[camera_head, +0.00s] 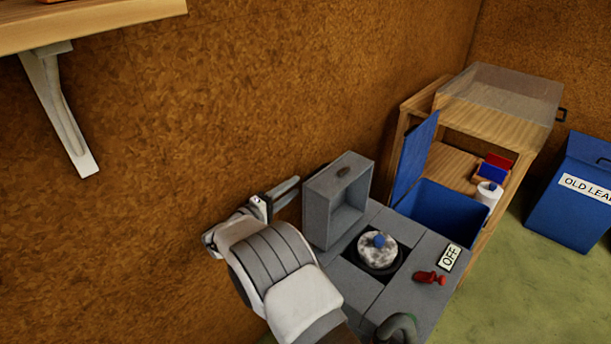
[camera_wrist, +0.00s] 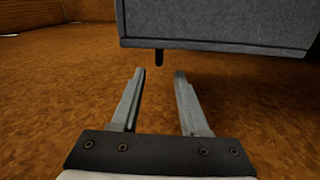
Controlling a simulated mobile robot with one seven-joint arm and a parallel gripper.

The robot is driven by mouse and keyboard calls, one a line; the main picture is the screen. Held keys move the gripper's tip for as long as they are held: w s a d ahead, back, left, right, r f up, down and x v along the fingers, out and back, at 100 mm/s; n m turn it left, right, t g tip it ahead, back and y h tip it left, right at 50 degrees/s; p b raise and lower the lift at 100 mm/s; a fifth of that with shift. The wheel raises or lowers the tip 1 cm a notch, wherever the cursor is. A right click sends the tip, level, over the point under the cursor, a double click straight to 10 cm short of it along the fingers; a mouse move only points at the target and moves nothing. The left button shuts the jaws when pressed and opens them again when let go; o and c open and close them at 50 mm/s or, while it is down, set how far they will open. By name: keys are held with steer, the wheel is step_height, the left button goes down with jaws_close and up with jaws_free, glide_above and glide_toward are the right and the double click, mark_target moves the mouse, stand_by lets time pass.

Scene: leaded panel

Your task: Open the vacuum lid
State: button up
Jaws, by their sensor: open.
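The vacuum lid (camera_head: 321,218) looks like a hollow grey box. In the head view it stands raised on edge at the machine's left-rear side, its hollow side facing the recess. A small dark knob (camera_head: 344,170) shows on its upper face. In the wrist view a grey box face (camera_wrist: 220,22) fills the top, with a dark peg (camera_wrist: 159,57) below its edge, just beyond the fingertips. My gripper (camera_head: 286,194) is left of the lid, near the wall; it also shows in the wrist view (camera_wrist: 158,72), open with nothing between its fingers.
The grey machine (camera_head: 352,285) has a black recess holding a round mottled piece (camera_head: 377,252) with a blue knob. A red switch (camera_head: 430,278) sits beside an OFF label (camera_head: 450,258). A blue bin (camera_head: 440,207) and wooden cabinet (camera_head: 490,125) stand behind. The brown wall is close on the left.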

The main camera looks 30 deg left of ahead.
steer(key=s+a+p, duration=0.1)
steer(key=s, duration=0.7)
steer(key=shift+s, duration=0.25)
steer(key=shift+a, duration=0.1)
